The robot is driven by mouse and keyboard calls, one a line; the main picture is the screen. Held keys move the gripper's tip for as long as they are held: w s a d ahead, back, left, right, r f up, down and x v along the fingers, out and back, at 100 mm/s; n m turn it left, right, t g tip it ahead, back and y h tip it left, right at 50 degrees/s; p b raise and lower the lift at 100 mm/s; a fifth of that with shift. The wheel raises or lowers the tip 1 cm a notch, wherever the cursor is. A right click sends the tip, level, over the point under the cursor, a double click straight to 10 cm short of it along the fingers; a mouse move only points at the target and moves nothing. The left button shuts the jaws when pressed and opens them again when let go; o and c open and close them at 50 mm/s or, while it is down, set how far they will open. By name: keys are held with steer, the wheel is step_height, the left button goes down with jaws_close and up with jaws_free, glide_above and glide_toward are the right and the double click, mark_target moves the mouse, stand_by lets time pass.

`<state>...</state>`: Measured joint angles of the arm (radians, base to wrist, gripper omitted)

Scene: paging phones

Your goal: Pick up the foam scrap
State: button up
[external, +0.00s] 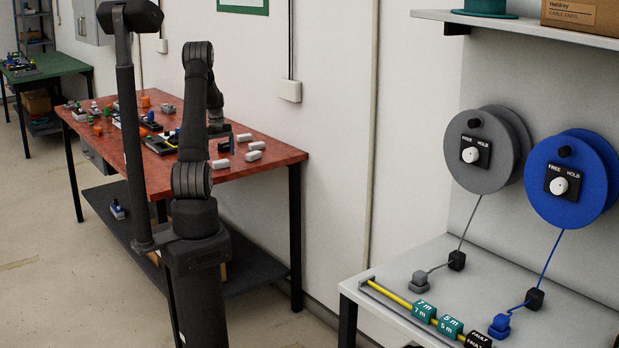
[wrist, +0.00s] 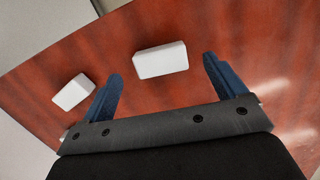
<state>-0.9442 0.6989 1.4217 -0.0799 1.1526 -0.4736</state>
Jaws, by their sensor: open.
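Several small white blocks that look like foam scraps lie on the red-brown table (external: 286,153), near its right end. One white block (wrist: 160,60) shows in the wrist view just beyond and between my fingertips. A second white block (wrist: 73,92) lies beside the left finger. In the external view, white blocks (external: 253,156) lie to the right of and below my gripper (external: 229,143). My gripper is open and empty, with dark blue fingers apart. I cannot tell its exact height above the table.
Coloured small parts and dark devices (external: 150,122) crowd the table's left and middle. The table edge is near the blocks at the right. A grey bench (external: 400,262) with a grey reel (external: 478,150) and a blue reel (external: 570,180) stands at the right, apart from the table.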

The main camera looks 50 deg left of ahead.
mark_target(220, 161)
step_height(220, 161, down, 4)
steer(key=shift+r, duration=0.2)
steer(key=c, duration=1.1)
steer(key=shift+o, duration=0.2)
steer(key=shift+r, duration=0.15)
steer(key=shift+r, duration=0.3)
steer(key=r, duration=0.3)
steer(key=shift+w+d+r, duration=0.15)
steer(key=shift+d+r, duration=0.2)
steer(key=shift+r, duration=0.05)
steer(key=w+d+r, duration=0.3)
steer(key=d+r, duration=0.3)
steer(key=d, duration=0.4)
steer(key=shift+w+d+r, duration=0.2)
steer(key=shift+w, duration=0.15)
